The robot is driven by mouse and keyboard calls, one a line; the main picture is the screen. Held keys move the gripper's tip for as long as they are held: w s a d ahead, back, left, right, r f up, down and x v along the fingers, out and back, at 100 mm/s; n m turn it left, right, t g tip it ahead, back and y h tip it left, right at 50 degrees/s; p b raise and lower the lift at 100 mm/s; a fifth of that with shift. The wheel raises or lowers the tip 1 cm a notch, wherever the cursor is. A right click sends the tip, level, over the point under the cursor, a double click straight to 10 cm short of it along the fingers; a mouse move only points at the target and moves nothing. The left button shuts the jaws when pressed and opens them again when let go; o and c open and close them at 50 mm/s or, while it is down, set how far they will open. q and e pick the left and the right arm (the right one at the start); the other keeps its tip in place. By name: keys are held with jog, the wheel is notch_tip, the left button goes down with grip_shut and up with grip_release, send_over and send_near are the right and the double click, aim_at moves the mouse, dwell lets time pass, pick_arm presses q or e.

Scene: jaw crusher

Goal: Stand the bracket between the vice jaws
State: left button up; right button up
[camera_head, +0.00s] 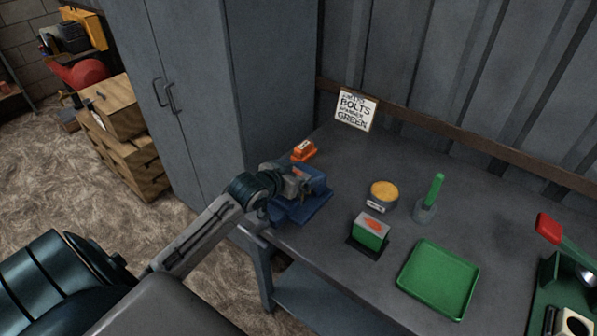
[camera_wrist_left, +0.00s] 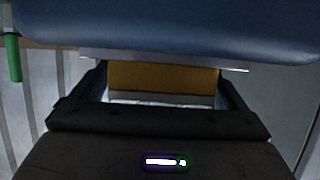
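The blue vice (camera_head: 310,205) stands at the table's left end, partly hidden by my left wrist and gripper (camera_head: 303,182). In the left wrist view its blue body (camera_wrist_left: 200,28) fills the top, with a pale metal edge below it. A yellow-brown piece, which I take as the bracket (camera_wrist_left: 163,78), spans the gap between the dark fingers of my left gripper (camera_wrist_left: 163,85). The gripper appears shut on it, right at the vice. The fingertips are hidden at the pale edge. The head view does not show the bracket clearly. My right gripper is not in view.
An orange labelled object (camera_head: 304,151) lies behind the vice. To the right are a yellow-filled tub (camera_head: 383,195), a green box (camera_head: 369,232), a green-handled tool in a holder (camera_head: 430,198) and a green tray (camera_head: 438,278). A cabinet (camera_head: 185,80) stands behind left.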

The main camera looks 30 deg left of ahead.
pick_arm(q)
jog(key=shift+r, duration=0.1)
jog(key=shift+s+a, duration=0.1)
jog(key=shift+s, duration=0.1)
jog(key=d+v, duration=0.1)
jog(key=v, duration=1)
jog(key=shift+s+a+r, duration=0.15)
jog(key=shift+s+a, duration=0.1)
jog(key=shift+a, duration=0.15)
